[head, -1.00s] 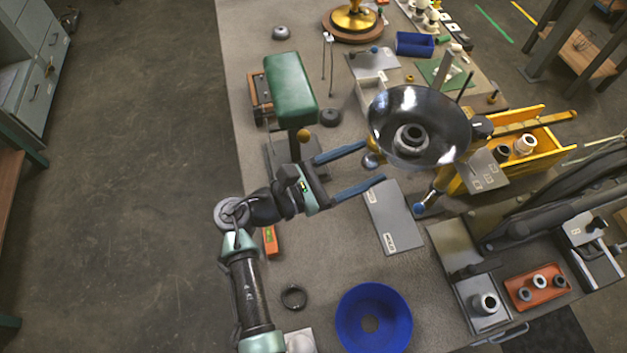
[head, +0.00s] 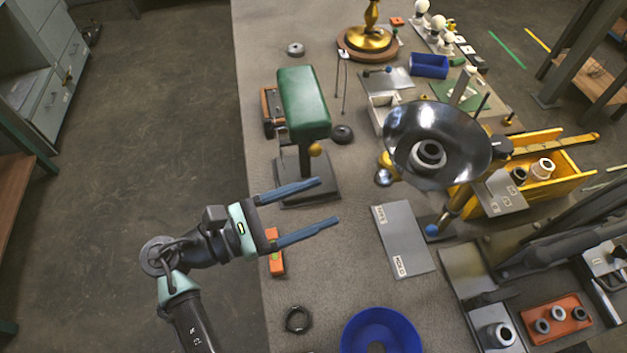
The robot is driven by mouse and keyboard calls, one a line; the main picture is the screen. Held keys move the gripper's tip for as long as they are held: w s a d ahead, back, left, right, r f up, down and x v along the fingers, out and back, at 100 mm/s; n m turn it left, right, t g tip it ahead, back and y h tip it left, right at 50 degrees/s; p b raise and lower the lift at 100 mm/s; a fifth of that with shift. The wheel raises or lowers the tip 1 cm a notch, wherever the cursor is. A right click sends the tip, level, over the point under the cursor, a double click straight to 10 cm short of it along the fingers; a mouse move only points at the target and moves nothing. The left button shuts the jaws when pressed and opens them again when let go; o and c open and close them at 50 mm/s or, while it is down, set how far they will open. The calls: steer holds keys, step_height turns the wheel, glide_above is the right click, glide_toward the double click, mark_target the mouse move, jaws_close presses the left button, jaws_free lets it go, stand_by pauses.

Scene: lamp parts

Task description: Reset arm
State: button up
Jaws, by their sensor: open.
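My gripper (head: 329,201) is open and empty, with its two blue fingers apart. It hangs over the left part of the bench, left of the grey labelled plate (head: 403,239). The shiny metal lamp shade (head: 462,125), with a dark ring in its middle, is up and to the right of my fingertips and apart from them. The green padded stand (head: 303,103) rises just above my fingers in the picture, and its dark base (head: 318,185) lies close beyond the upper finger.
An orange tool (head: 276,262) lies below my gripper. A black ring (head: 298,319) and a blue bowl (head: 352,330) are at the near edge. A yellow bin (head: 565,183) and a red tray (head: 556,330) stand right. Open floor lies left of the bench.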

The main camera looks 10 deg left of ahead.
steer(key=shift+w, duration=0.1)
steer(key=w+d+r+m+t+y, duration=0.1)
steer(key=w+r+m+t+y, duration=0.2)
steer(key=w+r+m+y, duration=0.5)
steer(key=w+d+r+m+t+y, duration=0.1)
steer(key=w+r+m+t+y, duration=0.3)
steer(key=r, duration=0.7)
steer(key=s+r+m+t, duration=0.2)
steer(key=r+m+t, duration=0.1)
steer(key=r, duration=0.6)
steer(key=s+r+m+t, duration=0.2)
steer(key=r+m+t, duration=0.1)
steer(key=r, duration=0.7)
steer(key=s+d+r+m+t+y, duration=0.1)
steer(key=s+r+m+t+y, duration=0.2)
steer(key=s+r, duration=0.8)
steer(key=r+t, duration=0.1)
steer(key=t, duration=0.1)
steer(key=shift+s+d+m+t+y, duration=0.2)
steer(key=shift+m+t+y, duration=0.1)
steer(key=shift+y, duration=0.1)
steer(key=shift+w, duration=0.1)
